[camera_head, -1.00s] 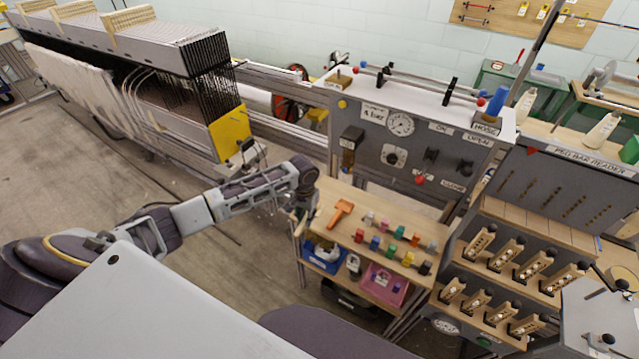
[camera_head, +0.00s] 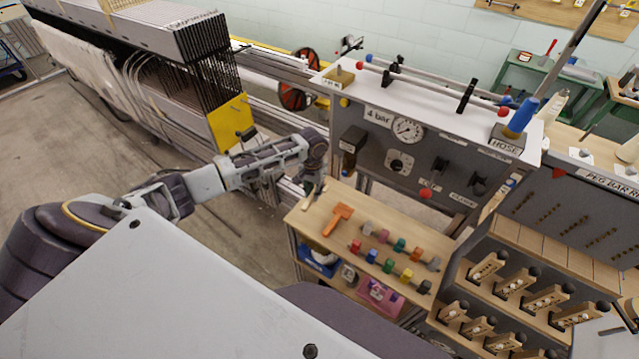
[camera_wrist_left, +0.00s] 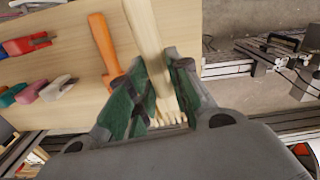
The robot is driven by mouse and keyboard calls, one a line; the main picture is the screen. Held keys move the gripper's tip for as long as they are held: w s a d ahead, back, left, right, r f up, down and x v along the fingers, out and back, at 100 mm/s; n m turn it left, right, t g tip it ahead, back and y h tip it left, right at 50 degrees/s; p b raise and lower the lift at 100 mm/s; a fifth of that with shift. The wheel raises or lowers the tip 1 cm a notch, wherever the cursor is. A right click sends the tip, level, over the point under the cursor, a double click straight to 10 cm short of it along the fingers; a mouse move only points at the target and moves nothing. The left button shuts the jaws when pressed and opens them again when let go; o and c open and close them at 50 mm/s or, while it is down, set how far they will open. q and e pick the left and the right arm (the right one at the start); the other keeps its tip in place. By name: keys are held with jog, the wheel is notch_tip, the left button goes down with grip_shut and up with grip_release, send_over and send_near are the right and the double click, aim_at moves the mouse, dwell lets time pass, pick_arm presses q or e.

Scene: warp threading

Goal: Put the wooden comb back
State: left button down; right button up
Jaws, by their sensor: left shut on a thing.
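The wooden comb (camera_wrist_left: 145,32) is a pale wooden bar with teeth, seen in the left wrist view. My left gripper (camera_wrist_left: 162,92) is shut on it, with green-padded fingers on either side and the teeth showing near the palm. In the head view my left gripper (camera_head: 313,188) is small, at the left end of the wooden bench top (camera_head: 310,222). The comb is mostly hidden there. I cannot tell whether the comb touches the bench. My right gripper is not in view.
An orange tool (camera_head: 338,218) lies on the bench close to my left gripper. Several coloured pegs (camera_head: 388,266) stand to its right. The grey control panel (camera_head: 440,150) rises behind the bench. A blue bin (camera_head: 316,262) and a pink bin (camera_head: 378,294) sit below.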

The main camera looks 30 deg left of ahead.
aim_at(315, 211)
pick_arm(q)
jog(key=shift+w, duration=0.25)
jog(key=shift+r, duration=0.1)
jog(key=shift+f, duration=1.15)
notch_tip(315, 211, down, 2)
jog(key=b, duration=0.3)
jog(key=shift+f, duration=0.15)
jog(key=shift+f+b, duration=0.9)
jog(key=shift+b, duration=0.4)
jog(key=shift+f, duration=1.4)
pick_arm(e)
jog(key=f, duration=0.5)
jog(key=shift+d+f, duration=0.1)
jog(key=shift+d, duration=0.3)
pick_arm(q)
jog(key=shift+f, duration=0.15)
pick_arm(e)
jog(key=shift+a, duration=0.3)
pick_arm(q)
jog(key=shift+f, duration=0.25)
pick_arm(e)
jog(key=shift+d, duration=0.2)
